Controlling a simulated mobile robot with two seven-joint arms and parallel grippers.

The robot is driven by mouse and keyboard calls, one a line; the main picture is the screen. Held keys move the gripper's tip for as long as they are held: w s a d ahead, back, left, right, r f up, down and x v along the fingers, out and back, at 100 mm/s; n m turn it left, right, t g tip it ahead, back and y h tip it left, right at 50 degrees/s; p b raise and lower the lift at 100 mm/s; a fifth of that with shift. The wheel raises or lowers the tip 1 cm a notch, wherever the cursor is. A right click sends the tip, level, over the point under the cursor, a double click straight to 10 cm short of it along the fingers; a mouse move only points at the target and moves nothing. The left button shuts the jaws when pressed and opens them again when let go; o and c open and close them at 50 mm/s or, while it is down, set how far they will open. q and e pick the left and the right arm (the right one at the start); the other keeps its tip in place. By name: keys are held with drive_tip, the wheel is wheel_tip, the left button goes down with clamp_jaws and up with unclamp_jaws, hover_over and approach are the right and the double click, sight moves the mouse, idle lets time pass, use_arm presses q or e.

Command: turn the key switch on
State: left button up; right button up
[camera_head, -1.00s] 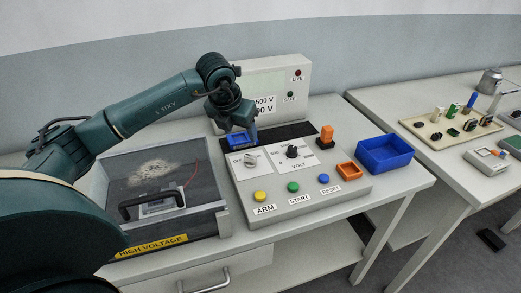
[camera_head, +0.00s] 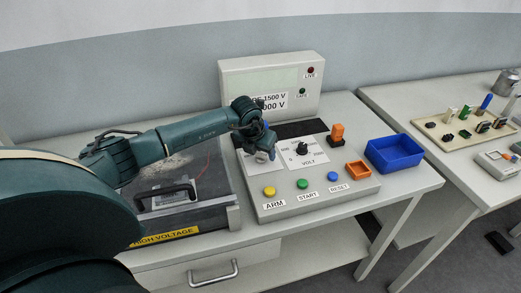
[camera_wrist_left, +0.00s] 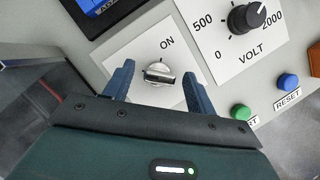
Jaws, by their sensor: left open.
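The key switch is a silver knob (camera_wrist_left: 158,73) on a white plate marked ON, in the left wrist view. Its bar lies roughly crosswise in that picture, and the ON mark is above it. My left gripper (camera_wrist_left: 157,78) is open, with one blue finger on each side of the knob. I cannot tell whether the fingers touch it. In the head view, my left gripper (camera_head: 263,150) is down over the switch plate (camera_head: 267,164) and hides most of the knob. My right gripper is not in view.
The black VOLT knob (camera_head: 302,149) is to the right of the switch. Yellow ARM (camera_head: 269,191), green START (camera_head: 302,183) and blue RESET (camera_head: 332,176) buttons line the front.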

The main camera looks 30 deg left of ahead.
use_arm(q)
drive_tip(key=shift+c, duration=0.6)
drive_tip(key=c, duration=0.9)
drive_tip(key=shift+o, duration=0.2)
